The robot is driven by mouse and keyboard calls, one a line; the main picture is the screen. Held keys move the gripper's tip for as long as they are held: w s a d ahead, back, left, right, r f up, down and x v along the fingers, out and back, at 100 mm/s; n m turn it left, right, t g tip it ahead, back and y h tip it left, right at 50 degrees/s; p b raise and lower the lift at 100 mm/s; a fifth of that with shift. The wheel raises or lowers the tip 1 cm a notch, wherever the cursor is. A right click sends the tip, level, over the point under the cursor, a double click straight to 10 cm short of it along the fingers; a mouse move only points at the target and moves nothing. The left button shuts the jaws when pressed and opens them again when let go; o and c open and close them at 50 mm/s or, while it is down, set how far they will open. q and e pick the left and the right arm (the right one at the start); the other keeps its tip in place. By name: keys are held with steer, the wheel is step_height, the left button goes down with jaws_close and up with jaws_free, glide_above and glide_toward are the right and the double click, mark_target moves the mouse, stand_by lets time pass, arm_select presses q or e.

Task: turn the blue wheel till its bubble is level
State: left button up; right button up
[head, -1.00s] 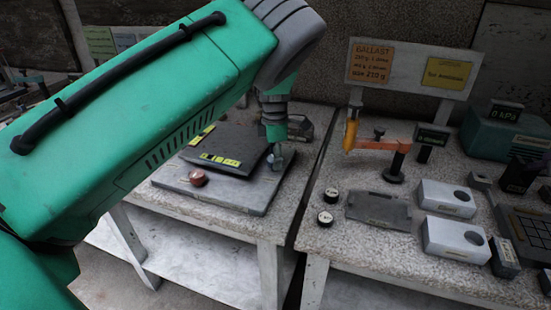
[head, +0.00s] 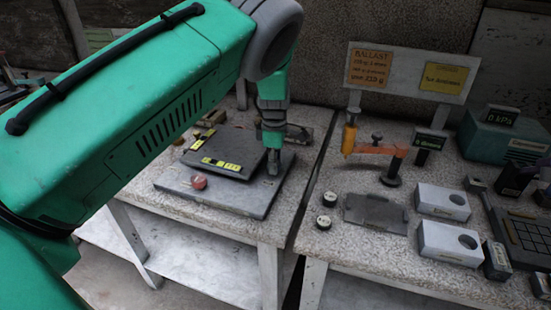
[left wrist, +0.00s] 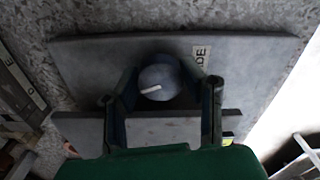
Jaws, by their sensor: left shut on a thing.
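The blue wheel (left wrist: 160,82) is a round blue-grey knob with a white mark, seen from above in the left wrist view. My left gripper (left wrist: 163,88) is shut on it, one finger on each side. In the head view my left gripper (head: 274,163) points down at the right edge of the grey base plate (head: 225,195) and hides the wheel. A dark tilted-looking plate (head: 228,145) lies on the base, with yellow vials (head: 221,164) near its front edge. The bubbles are too small to read. My right gripper is not in view.
A red knob (head: 198,182) sits at the base's front left. A gap separates this table from the right table, which holds an orange-armed stand (head: 375,150), grey blocks (head: 443,201), two small round dials (head: 326,210) and a ballast sign (head: 370,68).

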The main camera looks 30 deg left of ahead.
arm_select(q)
steer(key=m+p, duration=0.1)
steer(key=m, duration=0.2)
steer(key=shift+m, duration=0.4)
steer(key=m+p, duration=0.1)
steer(key=m, duration=0.2)
steer(key=shift+m+p, duration=0.3)
steer(key=m, duration=0.4)
steer(key=shift+p, duration=0.35)
steer(key=shift+a+m, duration=0.1)
steer(key=shift+m, duration=2.1)
steer(key=shift+r, duration=0.1)
steer(key=o, duration=1.1)
steer(key=shift+o, duration=0.2)
steer(key=shift+w, duration=0.1)
